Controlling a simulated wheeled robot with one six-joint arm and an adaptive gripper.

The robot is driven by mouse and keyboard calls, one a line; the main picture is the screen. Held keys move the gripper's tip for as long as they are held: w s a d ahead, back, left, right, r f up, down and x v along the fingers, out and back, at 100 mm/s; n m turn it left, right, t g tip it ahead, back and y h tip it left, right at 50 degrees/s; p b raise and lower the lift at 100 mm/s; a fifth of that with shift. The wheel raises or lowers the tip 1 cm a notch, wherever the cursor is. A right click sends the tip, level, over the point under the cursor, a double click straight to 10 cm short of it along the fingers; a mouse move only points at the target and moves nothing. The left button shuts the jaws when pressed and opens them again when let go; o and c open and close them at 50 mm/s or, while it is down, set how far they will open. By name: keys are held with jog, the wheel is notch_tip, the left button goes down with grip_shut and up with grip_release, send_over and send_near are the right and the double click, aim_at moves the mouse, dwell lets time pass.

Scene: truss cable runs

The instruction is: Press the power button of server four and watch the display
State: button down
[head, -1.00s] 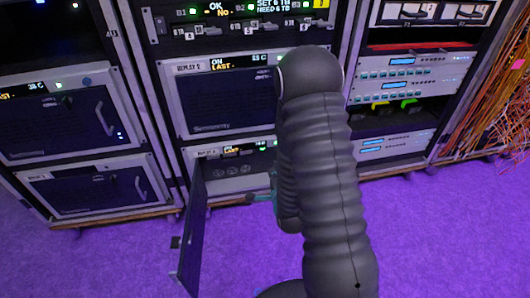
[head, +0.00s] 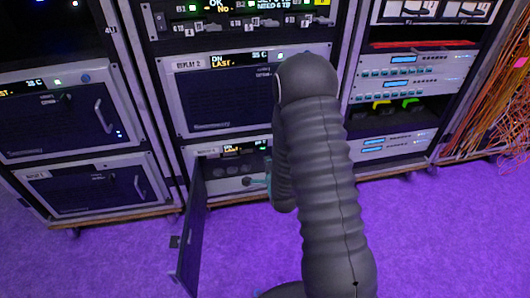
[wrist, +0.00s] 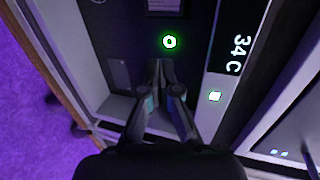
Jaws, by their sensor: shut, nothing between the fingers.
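The lowest unit (head: 225,172) of the middle rack stands with its front door (head: 190,238) swung open. It has a small lit display (head: 243,149); I cannot read a server number on it. In the wrist view, a round button (wrist: 169,42) glows white with a green ring on a dark panel. The display there (wrist: 238,52) reads 34 C, turned sideways. My gripper (wrist: 160,66) is shut and empty, its tips just short of the button in the picture; I cannot tell if they touch anything. In the head view my gripper (head: 250,182) is partly hidden by my arm.
A closed unit labelled as a replay unit (head: 215,100) sits directly above. The left rack (head: 80,130) and right rack (head: 400,75) flank it, with orange cables (head: 500,110) at the far right. The open door juts out left of my gripper.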

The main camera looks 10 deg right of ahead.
aim_at(265, 150)
jog(key=shift+r+x, duration=0.15)
jog(key=shift+x, duration=0.85)
jog(key=shift+r+x, duration=0.2)
jog(key=shift+x, duration=0.8)
jog(key=shift+r+x, duration=0.15)
jog(key=shift+x, duration=0.8)
jog(key=shift+w, duration=0.25)
jog(key=shift+w+r+b, duration=0.2)
jog(key=shift+w+b, duration=0.6)
jog(key=shift+w, duration=0.05)
jog(key=shift+s+f, duration=0.1)
jog(key=shift+s+f+b, duration=0.1)
jog(key=shift+s+b, duration=0.2)
jog(key=v, duration=1.3)
jog(key=shift+s+f+b, duration=0.3)
jog(key=shift+s+b, duration=0.05)
jog(key=shift+s, duration=0.15)
